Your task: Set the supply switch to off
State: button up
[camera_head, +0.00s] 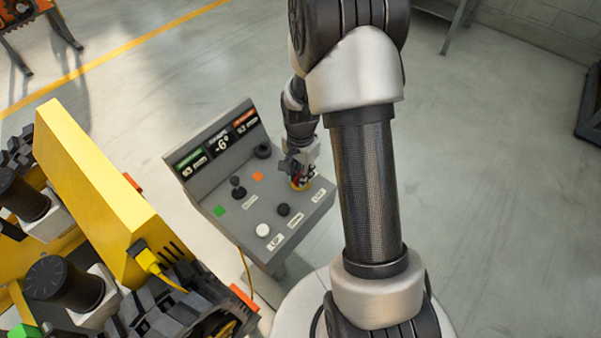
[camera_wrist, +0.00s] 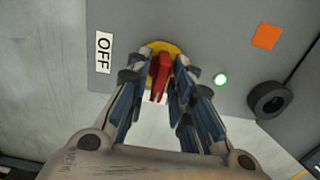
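The supply switch has a red handle (camera_wrist: 159,72) on a round yellow plate (camera_wrist: 163,47). It is on the grey console (camera_head: 228,175), at its right end in the head view, where the yellow plate (camera_head: 303,186) is partly hidden by my gripper (camera_head: 298,170). In the wrist view the two fingers of my gripper (camera_wrist: 160,75) stand on either side of the red handle, close to it. I cannot tell if they press on it. An OFF label (camera_wrist: 103,52) is left of the plate. The handle does not point at this label.
The console also carries a white button (camera_head: 263,230) and a display (camera_head: 222,142). A yellow machine (camera_head: 95,180) stands close on the left.

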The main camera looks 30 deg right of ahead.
grip_shut()
jog(key=shift+n, duration=0.4)
jog(key=n, duration=0.3)
jog(key=shift+n, duration=0.3)
jog(key=n, duration=0.3)
jog(key=shift+n+p, duration=0.35)
jog(key=shift+n, duration=0.05)
jog(key=n, duration=0.9)
jog(key=shift+n+p, duration=0.3)
jog(key=shift+n, duration=0.1)
jog(key=shift+o, duration=1.6)
grip_release()
